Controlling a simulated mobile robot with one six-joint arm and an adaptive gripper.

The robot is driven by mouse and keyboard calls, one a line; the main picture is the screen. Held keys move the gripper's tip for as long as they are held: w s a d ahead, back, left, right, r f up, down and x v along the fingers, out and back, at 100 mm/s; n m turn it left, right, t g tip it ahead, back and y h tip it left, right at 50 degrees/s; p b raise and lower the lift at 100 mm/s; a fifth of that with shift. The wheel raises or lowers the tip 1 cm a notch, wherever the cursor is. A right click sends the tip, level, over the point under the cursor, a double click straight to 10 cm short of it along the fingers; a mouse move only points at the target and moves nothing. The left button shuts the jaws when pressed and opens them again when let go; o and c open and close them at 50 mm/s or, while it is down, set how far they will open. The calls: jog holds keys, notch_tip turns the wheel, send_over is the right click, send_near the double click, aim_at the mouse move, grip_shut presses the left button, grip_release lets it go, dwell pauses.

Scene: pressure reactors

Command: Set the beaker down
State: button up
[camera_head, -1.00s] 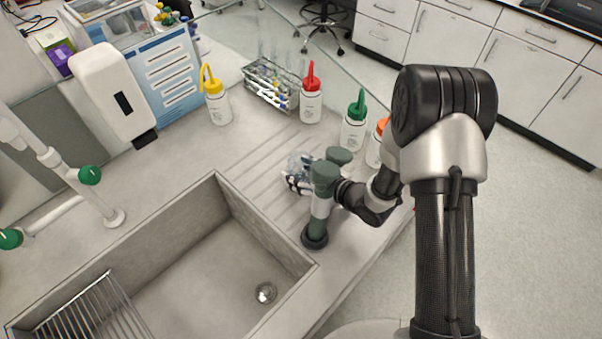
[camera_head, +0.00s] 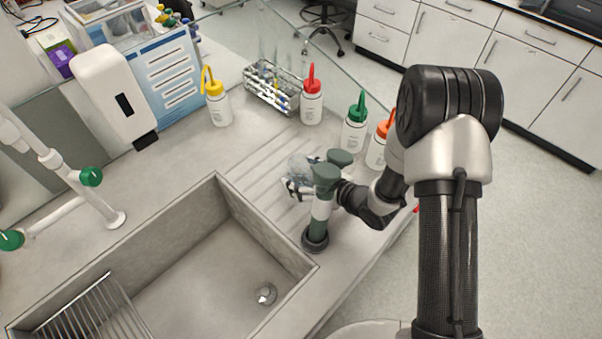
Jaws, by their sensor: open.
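The beaker (camera_head: 300,166) is a small clear glass vessel over the ribbed drainboard to the right of the sink. It is partly hidden behind my gripper and the green post. My gripper (camera_head: 291,187) is at the beaker's near left side, its jaws open. I cannot tell whether the fingers still touch the glass. The beaker appears to be upright at drainboard level, but its base is hidden.
The sink (camera_head: 190,270) lies left of the green-grey post (camera_head: 318,215). Wash bottles with red (camera_head: 312,103), green (camera_head: 355,125), orange (camera_head: 378,150) and yellow (camera_head: 216,105) tops stand behind. A tube rack (camera_head: 271,88) stands at the back. Ribbed drainboard (camera_head: 255,180) left of the beaker is clear.

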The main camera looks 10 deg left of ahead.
aim_at(309, 178)
jog(key=p+v, duration=0.1)
jog(key=v, duration=0.5)
jog(key=shift+s+d+r, duration=0.15)
jog(key=shift+s+d, duration=0.05)
jog(key=shift+d, duration=0.1)
